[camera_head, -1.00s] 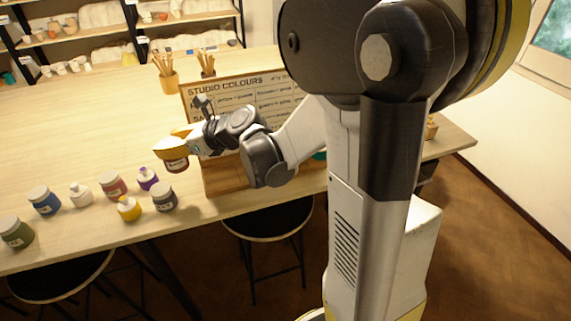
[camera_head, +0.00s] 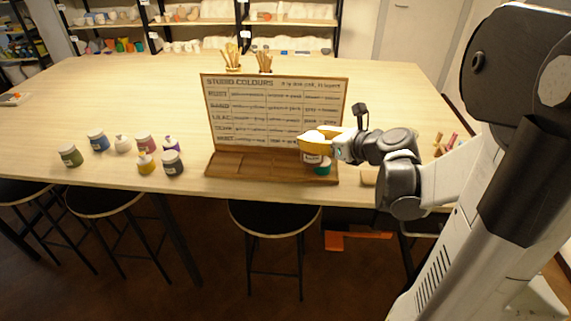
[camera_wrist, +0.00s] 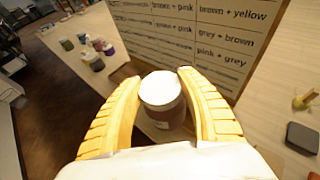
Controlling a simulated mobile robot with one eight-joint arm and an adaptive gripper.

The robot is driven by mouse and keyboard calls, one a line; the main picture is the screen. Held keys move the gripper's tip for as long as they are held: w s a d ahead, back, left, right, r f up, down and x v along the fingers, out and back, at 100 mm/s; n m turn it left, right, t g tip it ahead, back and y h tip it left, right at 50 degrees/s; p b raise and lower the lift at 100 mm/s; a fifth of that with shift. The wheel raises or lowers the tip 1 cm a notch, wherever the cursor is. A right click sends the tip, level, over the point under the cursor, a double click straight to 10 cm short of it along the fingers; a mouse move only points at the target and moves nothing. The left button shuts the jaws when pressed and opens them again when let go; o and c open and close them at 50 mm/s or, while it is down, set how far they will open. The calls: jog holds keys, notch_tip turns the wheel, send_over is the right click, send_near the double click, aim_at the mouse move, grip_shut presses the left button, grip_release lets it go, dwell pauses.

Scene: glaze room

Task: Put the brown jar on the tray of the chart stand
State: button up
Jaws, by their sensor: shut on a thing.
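My gripper (camera_head: 313,143) is shut on the brown jar (camera_head: 311,158), which has a pale lid and a label. In the wrist view the jar (camera_wrist: 162,97) sits upright between the two yellow fingers. The chart stand (camera_head: 275,110) is a wooden board headed "Studio Colours" with a wooden tray (camera_head: 245,166) along its foot. The jar is in front of the board's lower right, over the right part of the tray. I cannot tell whether its base touches the tray. A green jar (camera_head: 322,169) is partly hidden just below and right of it.
Several paint jars (camera_head: 145,143) stand on the table (camera_head: 120,100) left of the stand. Brush pots (camera_head: 264,64) are behind the board. A small block (camera_head: 369,177) lies right of the tray. The tray's left and middle are bare. Stools (camera_head: 273,216) stand in front.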

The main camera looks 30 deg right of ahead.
jog(key=shift+w+a+f+b, duration=0.2)
jog(key=shift+w+f+b, duration=0.8)
jog(key=shift+w+f, duration=0.8)
jog(key=shift+w+a+f+b, duration=0.25)
jog(key=shift+w+f+b, duration=0.75)
jog(key=shift+w+f, duration=0.8)
jog(key=shift+w+a+f+b, duration=0.2)
jog(key=shift+w+f+b, duration=0.8)
jog(key=shift+w+f, duration=0.8)
jog(key=shift+w+r, duration=0.1)
jog(key=shift+f, duration=0.2)
jog(key=o, duration=1.3)
jog(key=shift+o, duration=0.4)
jog(key=shift+r, duration=0.1)
